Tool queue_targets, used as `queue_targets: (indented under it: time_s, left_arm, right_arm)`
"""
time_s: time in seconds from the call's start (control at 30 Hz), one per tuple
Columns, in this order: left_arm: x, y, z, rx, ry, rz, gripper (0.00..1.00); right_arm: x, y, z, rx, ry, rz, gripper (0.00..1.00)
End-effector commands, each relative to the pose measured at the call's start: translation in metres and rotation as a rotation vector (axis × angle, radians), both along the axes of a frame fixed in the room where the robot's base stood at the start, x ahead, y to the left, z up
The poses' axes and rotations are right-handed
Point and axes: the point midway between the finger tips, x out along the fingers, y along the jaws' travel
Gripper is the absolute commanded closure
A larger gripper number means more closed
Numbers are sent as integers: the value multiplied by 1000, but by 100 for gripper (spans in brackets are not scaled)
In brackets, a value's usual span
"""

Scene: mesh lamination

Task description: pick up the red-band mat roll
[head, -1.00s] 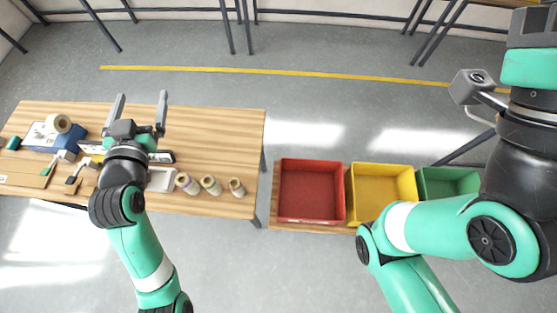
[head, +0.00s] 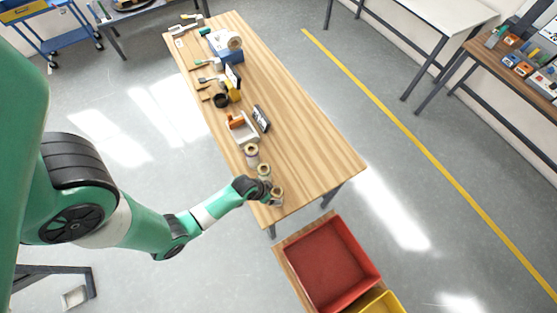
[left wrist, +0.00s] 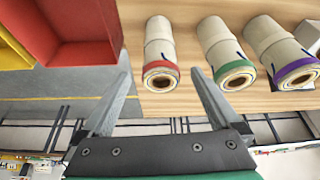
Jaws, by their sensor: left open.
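The red-band mat roll (left wrist: 161,50) is a cream roll with a red band around its near end, at the table's end close to the red bin. In the head view it is the last roll (head: 277,195) in the row, partly beside my gripper. My left gripper (left wrist: 160,74) is open and empty. In the left wrist view its two fingertips lie either side of the red-band roll's end; I cannot tell how much depth separates them. In the head view the left gripper (head: 268,189) is small and dark beside the roll. My right gripper is not in view.
A green-band roll (left wrist: 228,50) and a purple-band roll (left wrist: 284,52) stand beside the red-band one. A red bin (head: 330,262) and yellow bin (head: 382,304) are beyond the table's end.

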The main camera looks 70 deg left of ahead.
Motion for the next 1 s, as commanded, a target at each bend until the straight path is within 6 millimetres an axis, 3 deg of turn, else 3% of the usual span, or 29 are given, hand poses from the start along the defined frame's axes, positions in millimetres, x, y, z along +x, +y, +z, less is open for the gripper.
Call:
queue_targets:
  time_s: [0.03,0.1,0.43,0.73,1.0]
  left_arm:
    - [4,1,-21,0,0,-1,3]
    - [9,3,-32,0,1,-1,3]
    - [17,6,-45,0,0,-1,3]
    - [32,12,-87,1,0,-2,3]
    - [34,12,-89,1,-1,-1,3]
  right_arm:
    - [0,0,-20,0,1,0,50]
    - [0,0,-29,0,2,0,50]
    - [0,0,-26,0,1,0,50]
    - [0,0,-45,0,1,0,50]
    - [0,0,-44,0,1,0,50]
